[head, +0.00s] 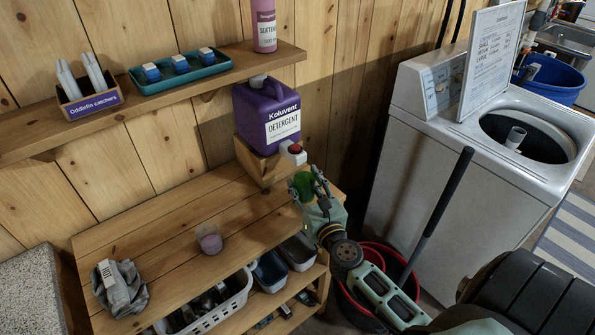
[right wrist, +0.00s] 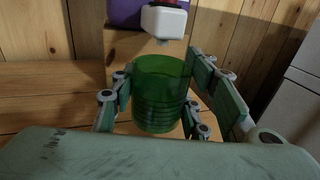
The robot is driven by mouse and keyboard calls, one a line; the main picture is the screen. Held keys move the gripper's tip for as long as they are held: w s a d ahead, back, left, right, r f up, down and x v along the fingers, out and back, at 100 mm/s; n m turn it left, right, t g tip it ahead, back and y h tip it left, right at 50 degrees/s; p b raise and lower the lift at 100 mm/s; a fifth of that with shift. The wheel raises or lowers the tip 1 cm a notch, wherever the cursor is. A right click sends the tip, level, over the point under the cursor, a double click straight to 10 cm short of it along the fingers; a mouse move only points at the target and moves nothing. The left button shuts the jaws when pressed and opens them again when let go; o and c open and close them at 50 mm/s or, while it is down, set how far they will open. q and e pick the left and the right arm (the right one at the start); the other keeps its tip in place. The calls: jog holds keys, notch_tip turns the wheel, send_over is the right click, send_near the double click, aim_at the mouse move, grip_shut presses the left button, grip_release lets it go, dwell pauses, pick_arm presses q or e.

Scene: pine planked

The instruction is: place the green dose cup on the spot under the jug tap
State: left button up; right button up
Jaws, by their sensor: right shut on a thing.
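The green dose cup (right wrist: 160,95) is upright between the fingers of my right gripper (right wrist: 164,98), which is shut on it. In the head view the right gripper (head: 312,184) holds the cup (head: 302,186) at the right end of the bench top, just below the jug tap (head: 293,152). The purple detergent jug (head: 267,112) stands on a wooden stand (head: 262,162). In the right wrist view the white tap (right wrist: 164,20) is above and beyond the cup. I cannot tell whether the cup's base touches the bench. My left gripper is not in view.
The wooden bench (head: 165,222) carries a clear cup with pinkish contents (head: 209,238) and a grey cloth (head: 122,290). A white basket (head: 215,308) sits below. A red bucket (head: 352,300) and the washing machine (head: 440,160) stand to the right. The middle bench top is mostly clear.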

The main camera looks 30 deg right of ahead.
aim_at(301, 182)
jog(key=shift+x, duration=1.1)
jog(key=shift+w+d, duration=0.1)
jog(key=shift+w, duration=0.2)
jog(key=shift+x, duration=1.2)
jog(key=shift+w+f+b, duration=0.2)
jog(key=shift+f+b, duration=0.15)
jog(key=shift+f, duration=0.55)
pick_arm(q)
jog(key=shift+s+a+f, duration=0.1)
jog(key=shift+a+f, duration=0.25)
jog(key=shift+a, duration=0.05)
pick_arm(e)
jog(key=shift+r, duration=0.1)
